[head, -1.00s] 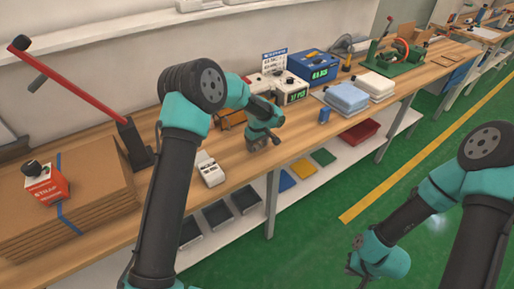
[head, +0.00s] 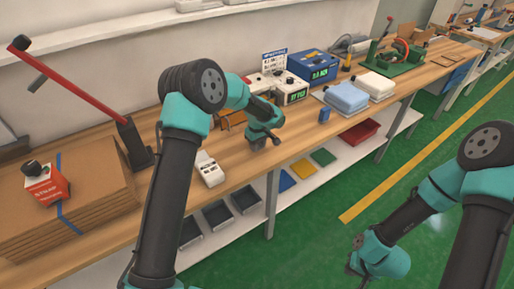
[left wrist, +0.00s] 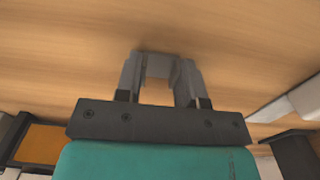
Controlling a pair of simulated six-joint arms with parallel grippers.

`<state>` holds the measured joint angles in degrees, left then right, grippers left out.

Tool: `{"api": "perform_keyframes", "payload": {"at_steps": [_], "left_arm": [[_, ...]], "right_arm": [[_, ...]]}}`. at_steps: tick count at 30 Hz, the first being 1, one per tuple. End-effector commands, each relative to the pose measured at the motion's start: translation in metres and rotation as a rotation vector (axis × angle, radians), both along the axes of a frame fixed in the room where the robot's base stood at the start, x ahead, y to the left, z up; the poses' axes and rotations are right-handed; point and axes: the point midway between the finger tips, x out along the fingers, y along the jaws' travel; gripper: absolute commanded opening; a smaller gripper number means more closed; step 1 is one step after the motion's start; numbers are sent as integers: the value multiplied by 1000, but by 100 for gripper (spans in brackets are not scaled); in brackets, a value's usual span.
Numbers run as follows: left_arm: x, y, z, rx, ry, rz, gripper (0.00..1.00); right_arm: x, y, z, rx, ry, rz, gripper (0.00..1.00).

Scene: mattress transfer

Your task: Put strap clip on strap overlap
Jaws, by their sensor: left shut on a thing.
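A stack of flat cardboard (head: 100,185) lies on the bench at the left, with a blue strap (head: 68,217) around it. A red box (head: 46,187) with a black knob sits on the stack beside the strap; the strap overlap cannot be made out. My left gripper (head: 257,144) is low over the bench, well to the right of the stack. In the left wrist view, its fingers (left wrist: 160,80) are shut on a small grey piece (left wrist: 159,66), probably the strap clip. My right gripper (head: 353,265) is at the lower right, off the bench, its fingers too small to judge.
A white device (head: 209,169) lies on the bench left of my left gripper. A red-handled lever tool (head: 80,85) stands beside the stack. Behind are boxes with displays (head: 314,67) and white and blue packs (head: 347,97). Trays (head: 217,213) sit below.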

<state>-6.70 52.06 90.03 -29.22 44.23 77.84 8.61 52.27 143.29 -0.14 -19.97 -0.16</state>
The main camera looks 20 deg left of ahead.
Motion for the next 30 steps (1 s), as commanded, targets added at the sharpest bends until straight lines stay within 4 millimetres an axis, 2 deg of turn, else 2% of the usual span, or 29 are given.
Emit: {"api": "perform_keyframes", "payload": {"at_steps": [3, 12, 22, 30], "left_arm": [[0, 0, 0, 0, 0, 0, 10], [0, 0, 4, 0, -1, 0, 9], [1, 0, 36, 0, -4, 0, 9], [-34, -9, 39, 1, 1, -2, 9]], "right_arm": [[0, 0, 0, 0, 0, 0, 0], [0, 0, 0, 0, 0, 0, 0], [0, 0, 0, 0, 0, 0, 0], [0, 0, 0, 0, 0, 0, 0]]}}
